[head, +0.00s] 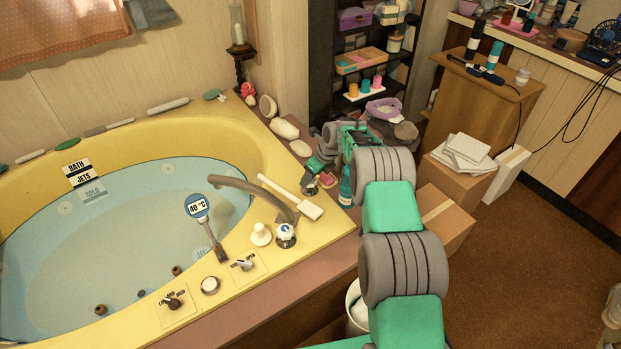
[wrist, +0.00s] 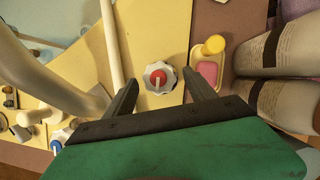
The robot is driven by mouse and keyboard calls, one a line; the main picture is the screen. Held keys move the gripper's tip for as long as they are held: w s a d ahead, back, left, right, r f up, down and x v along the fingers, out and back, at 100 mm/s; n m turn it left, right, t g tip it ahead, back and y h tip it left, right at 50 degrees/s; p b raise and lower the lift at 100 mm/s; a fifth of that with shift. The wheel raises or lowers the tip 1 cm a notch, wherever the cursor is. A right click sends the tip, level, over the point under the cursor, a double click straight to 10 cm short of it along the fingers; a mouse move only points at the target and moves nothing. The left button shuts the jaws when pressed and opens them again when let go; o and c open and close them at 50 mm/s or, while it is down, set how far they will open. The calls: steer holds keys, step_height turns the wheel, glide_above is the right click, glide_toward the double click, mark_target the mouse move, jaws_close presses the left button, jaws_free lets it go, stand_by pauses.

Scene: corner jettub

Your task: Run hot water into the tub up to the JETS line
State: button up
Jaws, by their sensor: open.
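The yellow corner tub (head: 215,110) holds bluish water (head: 60,240). On its inner wall are the BATH plate (head: 76,165), the JETS plate (head: 83,178) and the COLD plate (head: 92,191). COLD looks tinted, as if under water; the waterline seems near JETS. A curved spout (head: 235,188) reaches over the tub; I cannot tell whether water flows. A red-capped white tap knob (wrist: 159,78) sits between my open fingers (wrist: 161,92) in the wrist view, with no visible contact. In the head view, my gripper (head: 317,172) is over the tub's right corner. A blue-capped knob (head: 286,234) stands near the spout.
A display (head: 197,206) reads 40 °C. A white-handled brush (head: 292,197) lies beside the spout. A white knob (head: 261,235) and rim switches (head: 172,302) are nearby.

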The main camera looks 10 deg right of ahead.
steer(key=v, duration=0.4)
steer(key=shift+s+r, duration=0.15)
steer(key=shift+r, duration=0.15)
steer(key=shift+r, duration=0.1)
steer(key=s+a+r+n+h+p, duration=0.1)
steer(key=s+r+n+p, duration=0.55)
steer(key=r, duration=0.75)
steer(key=s+a+r+n+h+p, duration=0.1)
steer(key=s+r+n+p, duration=0.2)
steer(key=s+r+n, duration=0.8)
steer(key=s+r+n+p, duration=0.3)
steer(key=s+r+n, duration=0.1)
steer(key=s, duration=0.6)
steer(key=s+r+n+h+p, duration=0.1)
steer(key=s+r+n, duration=0.4)
steer(key=s, duration=0.6)
steer(key=shift+s+d+r+n+p, duration=0.25)
steer(key=shift+s+n+p, duration=0.1)
steer(key=shift+n+p, duration=0.55)
